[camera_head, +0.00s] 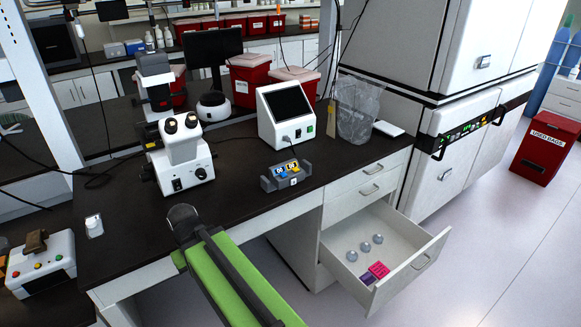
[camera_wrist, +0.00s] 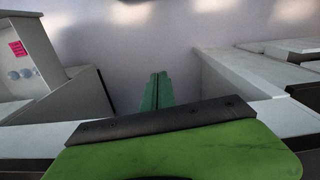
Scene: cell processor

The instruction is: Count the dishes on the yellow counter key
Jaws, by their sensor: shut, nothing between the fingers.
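A grey tally counter (camera_head: 286,176) with a blue key and a yellow key (camera_head: 292,167) sits on the dark bench top. Each key has a small display above it, too small to read surely. Three round clear dishes (camera_head: 365,247) lie in a row in the open white drawer (camera_head: 334,266), below and right of the counter.
A pink box (camera_head: 379,269) and a purple one (camera_head: 367,279) lie in the drawer's front. A microscope (camera_head: 180,160) stands left of the counter, a white monitor unit (camera_head: 287,115) behind it. The bench front near the counter is clear.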

